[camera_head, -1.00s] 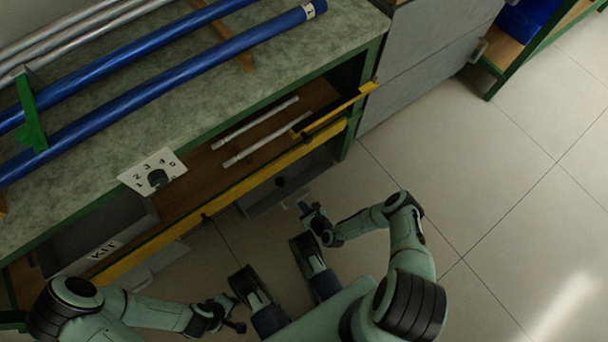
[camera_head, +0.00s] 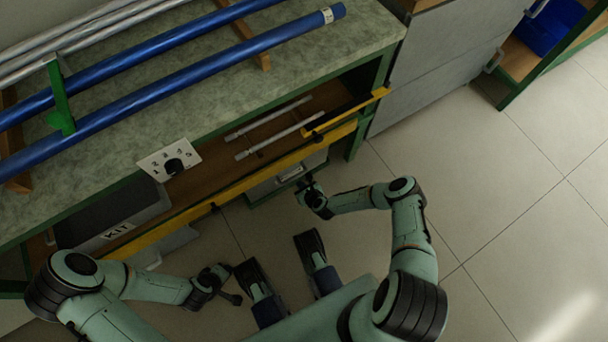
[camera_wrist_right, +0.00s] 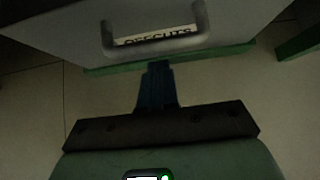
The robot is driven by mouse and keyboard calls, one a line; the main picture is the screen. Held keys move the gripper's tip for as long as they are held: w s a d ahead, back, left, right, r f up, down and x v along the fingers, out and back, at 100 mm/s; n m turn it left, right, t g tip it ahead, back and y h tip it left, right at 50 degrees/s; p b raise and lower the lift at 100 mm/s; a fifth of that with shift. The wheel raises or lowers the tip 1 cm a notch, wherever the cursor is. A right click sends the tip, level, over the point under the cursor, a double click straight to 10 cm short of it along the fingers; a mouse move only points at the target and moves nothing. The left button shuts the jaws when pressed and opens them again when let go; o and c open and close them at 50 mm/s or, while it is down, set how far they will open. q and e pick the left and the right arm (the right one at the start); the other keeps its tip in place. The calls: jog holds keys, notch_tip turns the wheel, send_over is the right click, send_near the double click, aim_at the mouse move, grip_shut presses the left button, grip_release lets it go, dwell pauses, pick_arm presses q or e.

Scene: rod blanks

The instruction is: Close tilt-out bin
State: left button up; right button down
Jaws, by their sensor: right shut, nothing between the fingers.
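The grey tilt-out bin (camera_head: 285,181) sits under the bench behind the yellow rail, near the bench's right end. Its front fills the top of the right wrist view, with a grey handle (camera_wrist_right: 156,46) over a partly covered label that seems to read OFFCUTS. How far the front leans out I cannot tell. My right gripper (camera_head: 303,184) is shut and empty, close in front of the bin. In the right wrist view its dark fingers (camera_wrist_right: 158,82) point at the front below the handle; contact is unclear. My left gripper (camera_head: 236,283) seems open and empty, away from the bench.
The yellow rail (camera_head: 235,190) runs along the bench front. Two pale rods (camera_head: 268,120) lie on the shelf above the bin. A grey KIT box (camera_head: 112,222) and another grey front (camera_head: 172,246) are at left. Floor to the right is clear.

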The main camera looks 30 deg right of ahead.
pick_arm(q)
jog(key=shift+s+f, duration=0.3)
jog(key=shift+s, duration=0.05)
pick_arm(e)
jog(key=shift+w+r, duration=0.25)
jog(key=shift+w, duration=0.3)
jog(key=shift+w+r, duration=0.25)
jog(key=shift+w, duration=0.25)
jog(key=shift+w, duration=0.1)
pick_arm(q)
jog(key=shift+s, duration=0.1)
